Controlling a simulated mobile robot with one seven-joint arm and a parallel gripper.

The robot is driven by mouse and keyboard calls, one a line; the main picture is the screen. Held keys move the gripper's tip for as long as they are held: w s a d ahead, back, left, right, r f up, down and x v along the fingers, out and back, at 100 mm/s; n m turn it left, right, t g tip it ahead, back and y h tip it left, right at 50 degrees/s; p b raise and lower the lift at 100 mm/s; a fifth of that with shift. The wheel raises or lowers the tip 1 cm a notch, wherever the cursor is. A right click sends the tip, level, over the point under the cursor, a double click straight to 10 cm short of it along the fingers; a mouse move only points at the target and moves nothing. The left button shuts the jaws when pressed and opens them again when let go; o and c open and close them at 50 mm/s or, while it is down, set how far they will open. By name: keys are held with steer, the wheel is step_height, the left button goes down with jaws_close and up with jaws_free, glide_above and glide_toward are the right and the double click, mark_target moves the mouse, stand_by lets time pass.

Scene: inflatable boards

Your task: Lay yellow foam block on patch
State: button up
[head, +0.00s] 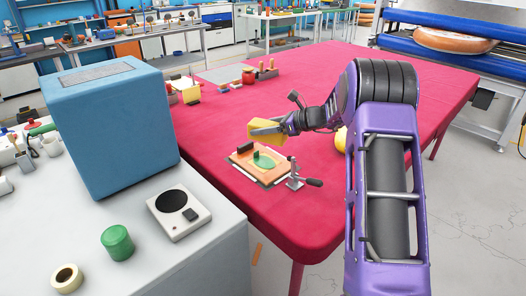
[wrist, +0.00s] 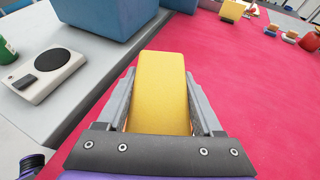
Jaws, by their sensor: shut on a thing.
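A yellow foam block (wrist: 163,92) is held between the two fingers of my gripper (wrist: 163,105) in the wrist view. In the head view my gripper (head: 268,131) is shut on the block (head: 262,127), above the red table. Below it a small orange-tan board (head: 246,172) lies on the table. A green patch (head: 264,160) lies on the board, with a dark upright piece beside it. The block is above and apart from the board. The patch is hidden in the wrist view.
A metal clamp with a dark handle (head: 296,176) stands at the board's right corner. A yellow round thing (head: 341,138) is partly behind my arm. A blue box (head: 112,125) and a scale (head: 179,211) stand on the grey bench at left. The red table (head: 380,75) is clear toward the back right.

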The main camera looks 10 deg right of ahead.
mark_target(286, 140)
steer(key=shift+f+b, duration=0.35)
steer(key=shift+f, duration=2.7)
steer(key=shift+f+b, duration=0.4)
steer(key=shift+f, duration=0.2)
steer(key=o, duration=1.3)
steer(key=shift+r+p, duration=0.4)
steer(key=shift+r, duration=0.15)
steer(key=p+v, duration=0.1)
steer(key=v, duration=1.1)
